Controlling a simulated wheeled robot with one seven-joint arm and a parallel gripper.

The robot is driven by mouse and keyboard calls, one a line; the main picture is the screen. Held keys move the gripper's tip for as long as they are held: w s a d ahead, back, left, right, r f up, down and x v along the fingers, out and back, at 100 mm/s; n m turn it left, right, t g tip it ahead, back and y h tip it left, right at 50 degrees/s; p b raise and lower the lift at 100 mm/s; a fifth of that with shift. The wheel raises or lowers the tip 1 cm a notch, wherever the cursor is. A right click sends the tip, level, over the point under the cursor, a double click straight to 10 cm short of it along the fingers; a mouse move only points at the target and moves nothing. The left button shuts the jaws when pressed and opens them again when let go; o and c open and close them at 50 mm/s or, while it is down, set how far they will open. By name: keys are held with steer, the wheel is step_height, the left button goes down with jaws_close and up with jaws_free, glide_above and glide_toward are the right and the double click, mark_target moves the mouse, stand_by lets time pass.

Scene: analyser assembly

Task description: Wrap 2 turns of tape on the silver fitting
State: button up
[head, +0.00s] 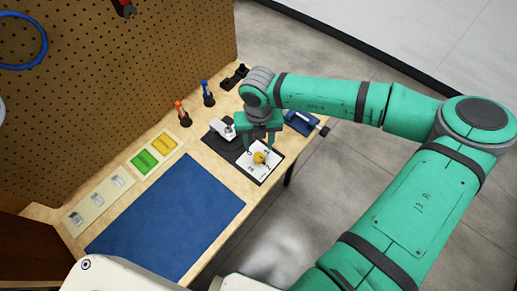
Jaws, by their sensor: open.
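My gripper (256,140) is open and points down over the far right part of the bench, with its fingers apart. Just below it, a small yellow round piece (260,157) sits on a white card with dark marks (247,160). I cannot tell whether the gripper touches anything there. A small silver-white piece (229,131) stands on a dark pad (214,138) just left of the gripper; it may be the silver fitting. Small silver pieces also lie on a pale strip (96,203) at the near left. I cannot make out a tape roll for certain.
A blue mat (170,217) covers the bench's near part and is clear. Green (146,161) and yellow (163,143) cards lie left. Orange-handled (182,113) and blue-handled (207,94) tools stand by the pegboard (120,80). A blue vice-like device (302,122) sits right.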

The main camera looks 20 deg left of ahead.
step_height(320, 180, up, 3)
steer(key=shift+r, duration=0.2)
stand_by(0.5)
